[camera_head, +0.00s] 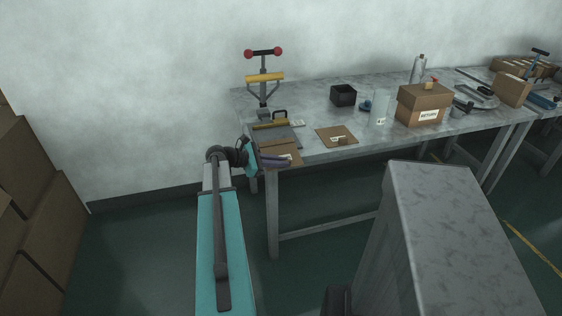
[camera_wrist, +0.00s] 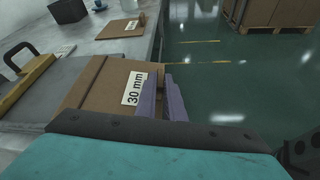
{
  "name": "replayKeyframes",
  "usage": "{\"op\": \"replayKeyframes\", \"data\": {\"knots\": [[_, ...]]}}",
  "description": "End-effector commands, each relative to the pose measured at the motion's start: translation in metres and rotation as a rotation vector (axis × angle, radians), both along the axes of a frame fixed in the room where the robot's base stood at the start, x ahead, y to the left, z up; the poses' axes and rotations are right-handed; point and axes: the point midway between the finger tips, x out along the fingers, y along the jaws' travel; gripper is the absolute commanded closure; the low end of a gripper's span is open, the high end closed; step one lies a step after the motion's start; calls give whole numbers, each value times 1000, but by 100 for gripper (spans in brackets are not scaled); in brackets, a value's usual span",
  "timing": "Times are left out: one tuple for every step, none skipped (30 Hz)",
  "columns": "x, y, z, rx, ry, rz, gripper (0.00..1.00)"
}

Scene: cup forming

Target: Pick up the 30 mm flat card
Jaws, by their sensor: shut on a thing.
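The 30 mm flat card (camera_wrist: 108,85) is a flat brown cardboard piece with a white "30 mm" label in the wrist view. It lies at or just above the near left edge of the workbench. In the head view the card (camera_head: 283,147) shows partly behind my gripper. My gripper (camera_wrist: 166,97) has purple fingers, shut on the card's edge beside the label. In the head view my gripper (camera_head: 275,161) is at the bench's front left corner. I cannot tell whether the card is clear of the bench top.
A press with red knobs and a yellow bar (camera_head: 264,78) stands behind the card. Another brown card (camera_head: 337,136) lies to the right. A black box (camera_head: 343,95), a clear cylinder (camera_head: 379,108) and a "RETURN" carton (camera_head: 424,105) stand farther right. A grey block (camera_head: 432,185) is in front.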

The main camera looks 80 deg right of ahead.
Motion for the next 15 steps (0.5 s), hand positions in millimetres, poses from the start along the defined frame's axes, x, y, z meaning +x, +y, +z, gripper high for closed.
{"op": "replayKeyframes", "data": {"knots": [[0, 0, 1, -1, 0, 0, 100], [0, 0, 2, -1, 0, 0, 100], [0, 0, 4, -2, -1, -1, 100], [0, 0, 6, -2, -1, -1, 100], [0, 0, 7, -2, -1, -1, 100], [0, 0, 10, -3, -1, -1, 100], [0, 0, 12, -2, 0, -1, 100], [0, 0, 14, -2, 0, -1, 100], [0, 0, 18, -2, 0, -1, 100], [0, 0, 21, -2, 0, 0, 100], [0, 0, 24, -3, -1, 0, 100], [0, 0, 29, -3, -1, 0, 100], [0, 0, 32, -3, -1, 0, 100], [0, 0, 35, -2, 0, 0, 100], [5, 7, 35, 0, 1, 2, 100]]}}
